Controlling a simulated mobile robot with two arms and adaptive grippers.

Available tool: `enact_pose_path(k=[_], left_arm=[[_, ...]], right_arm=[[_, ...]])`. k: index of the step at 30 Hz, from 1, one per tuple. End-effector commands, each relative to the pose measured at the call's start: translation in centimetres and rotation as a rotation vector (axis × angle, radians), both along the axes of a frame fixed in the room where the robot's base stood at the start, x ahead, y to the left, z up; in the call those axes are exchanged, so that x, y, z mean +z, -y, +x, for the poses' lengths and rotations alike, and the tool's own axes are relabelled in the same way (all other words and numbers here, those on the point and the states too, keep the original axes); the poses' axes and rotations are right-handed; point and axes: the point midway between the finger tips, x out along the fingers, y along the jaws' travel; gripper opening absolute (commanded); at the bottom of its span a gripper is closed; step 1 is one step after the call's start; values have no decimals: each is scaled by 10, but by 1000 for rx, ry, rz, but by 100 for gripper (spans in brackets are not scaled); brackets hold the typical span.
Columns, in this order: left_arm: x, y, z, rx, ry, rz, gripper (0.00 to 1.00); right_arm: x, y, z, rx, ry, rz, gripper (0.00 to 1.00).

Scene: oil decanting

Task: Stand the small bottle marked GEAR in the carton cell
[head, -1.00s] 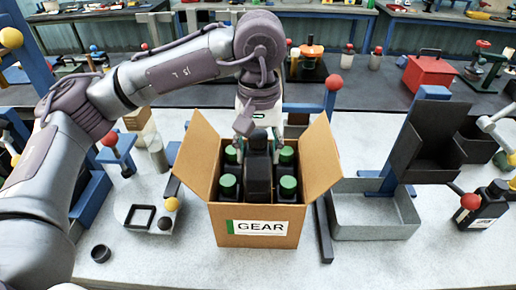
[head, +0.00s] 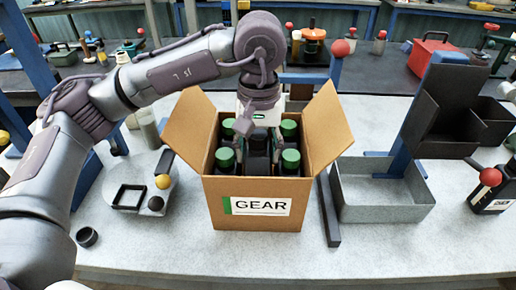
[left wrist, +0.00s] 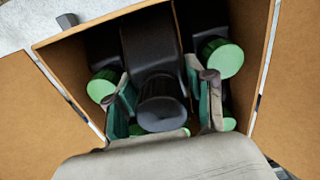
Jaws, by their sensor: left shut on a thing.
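The open carton (head: 258,224), labelled GEAR, stands on the bench in the middle of the head view. Several green-capped bottles (head: 289,160) stand inside around its middle. My left gripper (head: 257,142) reaches down into the carton from above. It is shut on a dark bottle (head: 257,168) with a black cap, held between the green-capped ones. In the left wrist view the black cap (left wrist: 162,103) lies between the two fingers and the dark body (left wrist: 150,48) sits inside the walls. The bottle's base and any marking are hidden. My right gripper is not seen.
A grey metal tray (head: 385,214) stands right of the carton, with a dark bar (head: 329,215) between them. A black bottle (head: 491,195) is at the far right. A pale fixture with a black frame (head: 128,197) and a small black cap (head: 87,237) are at left. The front bench is clear.

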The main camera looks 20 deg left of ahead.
Motion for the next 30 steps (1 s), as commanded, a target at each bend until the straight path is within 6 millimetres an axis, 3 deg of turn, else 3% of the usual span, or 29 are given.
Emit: enact_pose_path(k=[30], left_arm=[[-11,0,0,0,2,-2,6]], right_arm=[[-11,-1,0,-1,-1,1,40]])
